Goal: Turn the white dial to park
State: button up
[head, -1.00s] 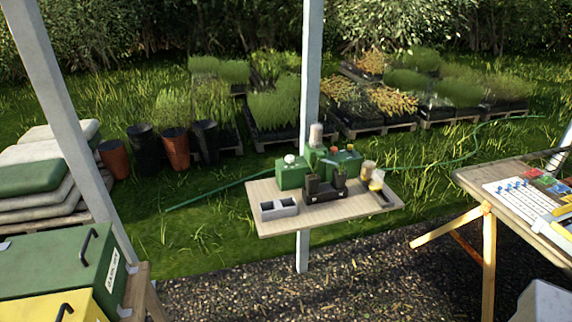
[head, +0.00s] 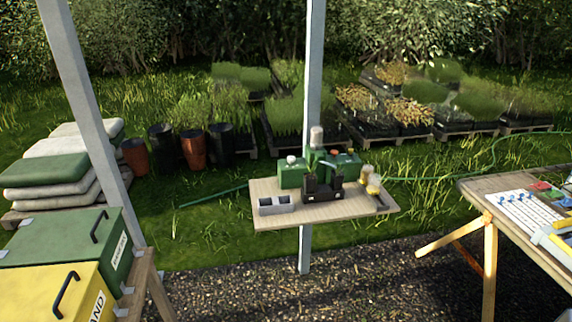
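A small green machine (head: 290,178) stands on a light wooden shelf (head: 276,222) fixed at the white post, in the middle of the head view. A small white knob (head: 291,160), which looks like the white dial, sits on top of the machine's left part. Its pointer and any park marking are too small to read. A pale cylinder (head: 316,138) rises from the machine's middle, and a reddish knob (head: 335,153) is to its right. My gripper is not in view.
A black two-posted holder (head: 323,193) and a grey two-cell tray (head: 276,206) stand in front of the machine; small jars (head: 372,183) stand right. A wooden table (head: 480,195) is at right, green (head: 60,240) and yellow (head: 50,290) boxes at left. Gravel (head: 390,280) lies open between.

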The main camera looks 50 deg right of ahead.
aim_at(291, 159)
jog(key=z, duration=0.15)
jog(key=i, duration=0.85)
jog(key=u, duration=0.05)
